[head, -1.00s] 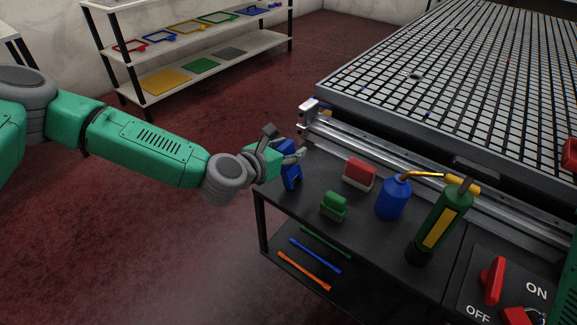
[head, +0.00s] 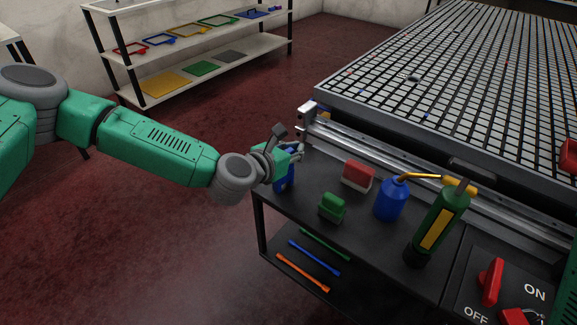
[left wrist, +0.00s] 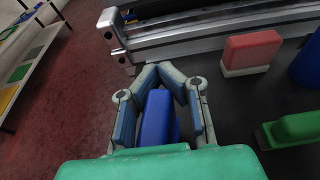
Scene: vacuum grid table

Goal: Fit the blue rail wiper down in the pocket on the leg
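The blue rail wiper (head: 284,181) is at the left end of the dark shelf, below the end of the metal rail. It also shows in the left wrist view (left wrist: 158,118) as a blue block between the finger pads. My left gripper (head: 297,151) is shut around it, with the fingertips bent together in the left wrist view (left wrist: 159,69). Its upper part is partly covered by the gripper. I cannot tell whether its lower end touches the shelf. I cannot make out the pocket on the leg. My right gripper is not in view.
A red-and-white block (head: 359,175), a green block (head: 332,207), a blue oil can (head: 392,200) and a green tube (head: 440,225) stand on the dark shelf (head: 300,210). The metal rail (head: 345,140) runs along the grid table (head: 450,75). Open floor lies left.

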